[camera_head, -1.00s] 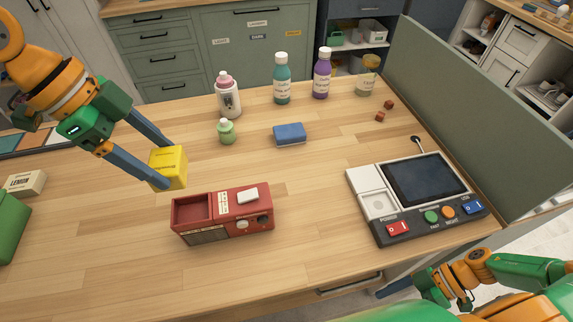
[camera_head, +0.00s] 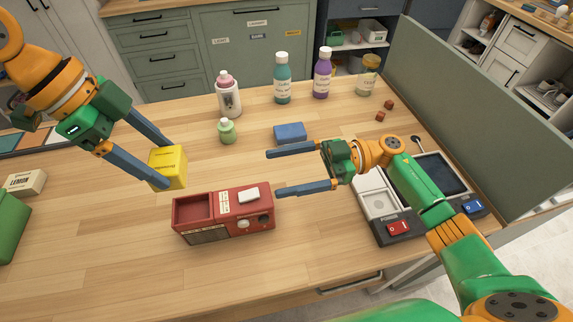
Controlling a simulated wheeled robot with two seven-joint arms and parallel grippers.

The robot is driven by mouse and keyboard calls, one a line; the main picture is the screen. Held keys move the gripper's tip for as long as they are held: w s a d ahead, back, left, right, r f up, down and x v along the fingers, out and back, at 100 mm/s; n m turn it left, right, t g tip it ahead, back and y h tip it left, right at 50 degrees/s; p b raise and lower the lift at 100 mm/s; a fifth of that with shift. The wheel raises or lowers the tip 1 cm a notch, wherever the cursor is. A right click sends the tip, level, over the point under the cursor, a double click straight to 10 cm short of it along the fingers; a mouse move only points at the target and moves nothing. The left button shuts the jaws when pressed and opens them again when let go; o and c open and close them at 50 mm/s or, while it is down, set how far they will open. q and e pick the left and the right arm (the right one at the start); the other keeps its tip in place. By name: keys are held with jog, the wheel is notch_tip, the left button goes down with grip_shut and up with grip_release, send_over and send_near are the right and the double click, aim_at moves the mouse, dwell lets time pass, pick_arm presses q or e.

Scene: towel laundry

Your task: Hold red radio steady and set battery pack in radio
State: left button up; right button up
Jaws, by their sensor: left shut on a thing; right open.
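The red radio (camera_head: 222,211) lies on the wooden table near the middle, with an open rectangular recess (camera_head: 192,209) in its left part and a white block and knobs on its right part. My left gripper (camera_head: 160,166) is shut on the yellow battery pack (camera_head: 169,167) and holds it just behind and left of the radio's recess. My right gripper (camera_head: 272,173) is open and empty. Its fingers point left, the nearer one by the radio's right end and the farther one behind it. I cannot tell whether the nearer finger touches the radio.
A blue sponge (camera_head: 290,132) and a small green bottle (camera_head: 226,130) stand behind the radio, with taller bottles (camera_head: 282,80) farther back. A control panel (camera_head: 372,198) lies under my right arm.

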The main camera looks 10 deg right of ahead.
pick_arm(q)
jog(key=shift+d, duration=0.2)
pick_arm(e)
send_near(250, 196)
jog(key=a, duration=0.1)
jog(key=a+f, duration=0.2)
jog(key=shift+w, duration=0.25)
pick_arm(q)
jog(key=shift+a, duration=0.15)
pick_arm(e)
jog(key=a, duration=0.7)
jog(key=shift+r, duration=0.15)
jog(key=c, duration=0.3)
grip_shut()
